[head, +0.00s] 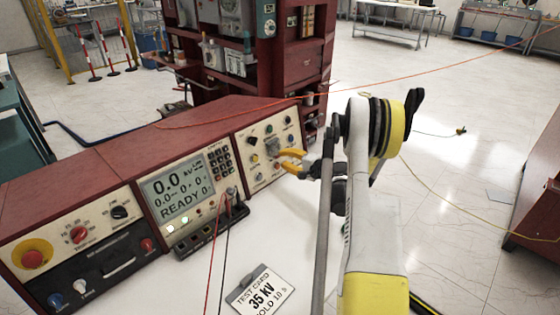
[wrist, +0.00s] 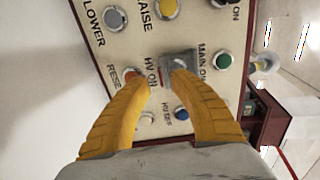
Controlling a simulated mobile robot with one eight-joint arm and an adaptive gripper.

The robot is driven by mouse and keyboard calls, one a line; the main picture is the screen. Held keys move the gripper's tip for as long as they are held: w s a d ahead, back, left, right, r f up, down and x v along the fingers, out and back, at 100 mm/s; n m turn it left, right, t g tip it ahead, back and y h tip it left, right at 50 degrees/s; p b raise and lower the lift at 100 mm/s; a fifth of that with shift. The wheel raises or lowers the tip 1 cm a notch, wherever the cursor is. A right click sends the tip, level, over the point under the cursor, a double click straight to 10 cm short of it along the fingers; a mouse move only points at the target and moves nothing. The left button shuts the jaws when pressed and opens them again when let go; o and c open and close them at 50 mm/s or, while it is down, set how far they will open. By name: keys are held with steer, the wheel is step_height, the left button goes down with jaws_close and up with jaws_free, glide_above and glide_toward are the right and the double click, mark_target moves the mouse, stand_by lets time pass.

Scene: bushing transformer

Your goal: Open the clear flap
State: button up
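The clear flap (wrist: 180,61) is a greyish see-through cover on the control panel, near the HV ON label. In the head view the flap (head: 272,147) sits amid the buttons of the right-hand panel, and looks closed. My gripper (wrist: 157,73) has two yellow fingers, parted with nothing visible between them. In the wrist view the right fingertip overlaps the flap's lower edge; I cannot tell whether it touches. The left fingertip is by an orange-red button (wrist: 130,75). In the head view my gripper (head: 294,160) is just right of the flap.
Around the flap are a green button (wrist: 223,61), a blue button (wrist: 181,113) and a yellow button (wrist: 167,8). A display screen (head: 178,194) is to the left. A test card (head: 262,291) lies on the white surface in front. A red cabinet (head: 290,70) stands behind.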

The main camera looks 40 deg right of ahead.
mark_target(276, 150)
steer(key=x, duration=0.2)
steer(key=shift+w, duration=0.3)
jaws_close()
